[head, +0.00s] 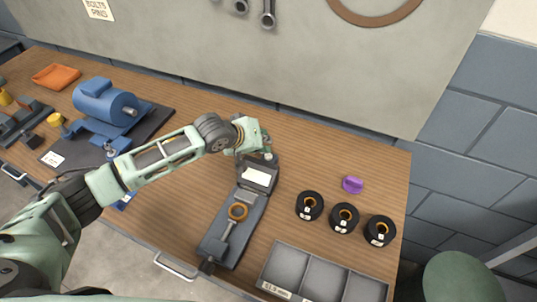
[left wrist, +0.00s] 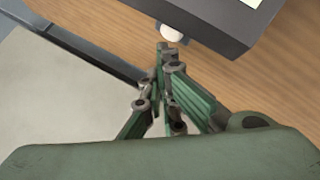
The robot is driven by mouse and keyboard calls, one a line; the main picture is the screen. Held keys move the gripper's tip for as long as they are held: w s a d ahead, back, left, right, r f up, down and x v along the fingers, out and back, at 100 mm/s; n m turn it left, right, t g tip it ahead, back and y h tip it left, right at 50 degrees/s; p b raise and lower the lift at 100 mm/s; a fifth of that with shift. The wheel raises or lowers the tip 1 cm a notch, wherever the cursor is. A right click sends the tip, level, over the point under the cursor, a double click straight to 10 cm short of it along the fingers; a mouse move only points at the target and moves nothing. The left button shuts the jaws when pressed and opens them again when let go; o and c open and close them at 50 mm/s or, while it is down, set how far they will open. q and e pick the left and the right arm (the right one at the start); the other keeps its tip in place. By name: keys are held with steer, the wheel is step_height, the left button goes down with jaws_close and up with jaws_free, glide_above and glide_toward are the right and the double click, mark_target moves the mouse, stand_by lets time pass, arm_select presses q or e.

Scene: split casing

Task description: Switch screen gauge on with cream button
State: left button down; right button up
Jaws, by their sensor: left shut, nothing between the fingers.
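The screen gauge (head: 258,178) is a dark grey box with a pale screen, at the far end of a grey fixture on the wooden bench. I cannot tell whether the screen is lit. The cream button (left wrist: 173,34) sticks out from the side of the gauge's dark housing (left wrist: 215,22) in the left wrist view. My left gripper (head: 266,150) is at the gauge's far side. In the left wrist view its shut, empty fingertips (left wrist: 166,52) are right by the button; I cannot tell whether they touch it. My right gripper is not in view.
A grey divided tray (head: 325,272) is in front. A blue motor (head: 105,103) stands at left.

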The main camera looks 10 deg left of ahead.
arm_select(q)
steer(key=shift+f, duration=0.1)
steer(key=shift+f, duration=0.35)
stand_by(0.5)
steer(key=shift+f, duration=0.45)
steer(key=shift+r, duration=0.1)
stand_by(0.3)
steer(key=shift+r+p, duration=0.8)
steer(key=shift+p, duration=0.2)
steer(key=shift+r, duration=0.1)
